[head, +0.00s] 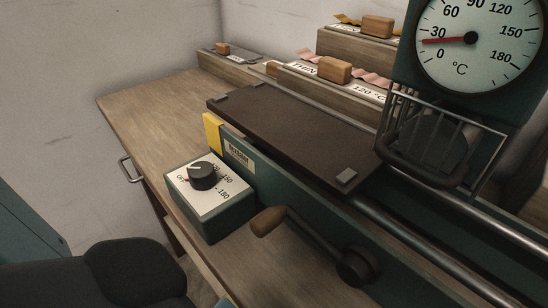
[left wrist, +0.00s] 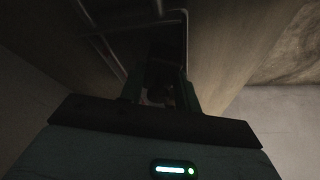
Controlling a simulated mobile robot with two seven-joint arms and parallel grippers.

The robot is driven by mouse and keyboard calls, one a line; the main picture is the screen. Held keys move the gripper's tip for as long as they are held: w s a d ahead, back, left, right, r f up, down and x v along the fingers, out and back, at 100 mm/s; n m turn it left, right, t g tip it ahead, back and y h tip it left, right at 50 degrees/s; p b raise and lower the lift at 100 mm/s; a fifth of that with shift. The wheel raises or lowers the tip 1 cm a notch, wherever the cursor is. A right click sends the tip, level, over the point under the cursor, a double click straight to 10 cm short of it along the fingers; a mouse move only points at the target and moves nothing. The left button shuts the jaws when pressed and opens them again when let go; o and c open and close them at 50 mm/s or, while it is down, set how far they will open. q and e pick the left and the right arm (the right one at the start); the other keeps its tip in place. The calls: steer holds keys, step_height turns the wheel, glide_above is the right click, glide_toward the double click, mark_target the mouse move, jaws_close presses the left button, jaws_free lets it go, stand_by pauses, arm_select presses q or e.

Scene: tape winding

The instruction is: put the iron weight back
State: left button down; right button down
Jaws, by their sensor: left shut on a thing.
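In the left wrist view my left gripper (left wrist: 162,95) is in deep shadow, its two dark fingers closed on a dark thing (left wrist: 160,72) between them. I cannot tell from its shape whether this is the iron weight. A curved dark bar and thin rails show just beyond the fingers. Neither gripper shows in the head view. I cannot pick out the iron weight for sure in the head view. A long dark brown plate (head: 285,130) lies flat on the green machine (head: 300,190), with small grey metal blocks at its corners.
A wooden bench (head: 140,115) carries a control box (head: 210,205) with a black knob. A crank handle (head: 268,221) sticks out in front. A barred guard (head: 440,145) stands below the temperature gauge (head: 472,38). Stepped wooden racks (head: 365,100) hold wooden blocks and pink strips. The bench's far left is clear.

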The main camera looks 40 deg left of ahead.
arm_select(q)
steer(key=c, duration=1)
jaws_free()
steer(key=shift+f, duration=0.1)
steer(key=p+v, duration=0.3)
steer(key=v, duration=0.4)
steer(key=shift+w+a+r, duration=0.1)
steer(key=shift+a+r, duration=0.05)
steer(key=shift+r, duration=0.15)
steer(key=shift+d+r+p, duration=0.2)
steer(key=shift+r+p, duration=0.15)
steer(key=shift+r, duration=0.2)
steer(key=shift+s, duration=0.2)
